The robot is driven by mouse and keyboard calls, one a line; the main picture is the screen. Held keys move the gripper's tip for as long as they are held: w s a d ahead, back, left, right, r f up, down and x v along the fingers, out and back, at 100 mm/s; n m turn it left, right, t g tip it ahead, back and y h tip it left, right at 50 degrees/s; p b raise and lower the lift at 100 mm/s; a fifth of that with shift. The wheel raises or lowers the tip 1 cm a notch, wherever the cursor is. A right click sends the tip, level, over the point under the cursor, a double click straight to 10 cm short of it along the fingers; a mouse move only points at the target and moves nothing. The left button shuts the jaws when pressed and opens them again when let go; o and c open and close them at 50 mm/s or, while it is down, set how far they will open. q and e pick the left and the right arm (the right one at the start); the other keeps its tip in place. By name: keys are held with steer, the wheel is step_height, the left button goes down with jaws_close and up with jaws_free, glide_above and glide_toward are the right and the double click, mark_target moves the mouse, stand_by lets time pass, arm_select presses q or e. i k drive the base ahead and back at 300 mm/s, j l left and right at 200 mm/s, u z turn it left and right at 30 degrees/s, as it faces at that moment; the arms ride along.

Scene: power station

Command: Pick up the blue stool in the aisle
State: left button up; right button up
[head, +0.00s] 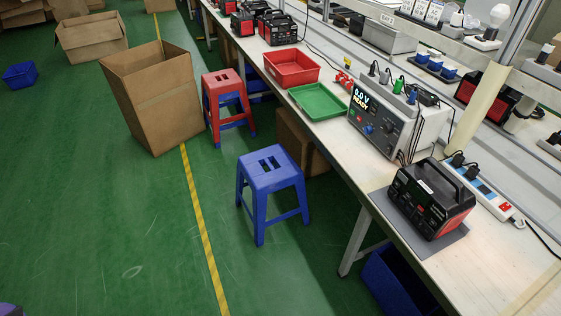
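A blue stool (272,169) stands upright on the green floor near the middle of the head view, beside the long workbench. Its square seat has slots in the top, and its legs are splayed. Nothing is on the seat. Neither of my grippers shows in the head view.
The workbench (340,164) runs along the right, with a red stool (224,81) and a tall open cardboard box (158,103) behind the blue stool. A blue bin (392,284) sits under the bench. The floor left of the yellow line (203,236) is mostly clear.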

mark_target(285, 173)
steer(key=i+j+z, duration=0.3)
steer(key=i+j, duration=0.15)
steer(key=i+j+z, duration=0.25)
steer(key=i+j, duration=0.35)
steer(key=i+j+z, duration=0.3)
steer(key=i+j, duration=0.15)
steer(key=j, duration=0.25)
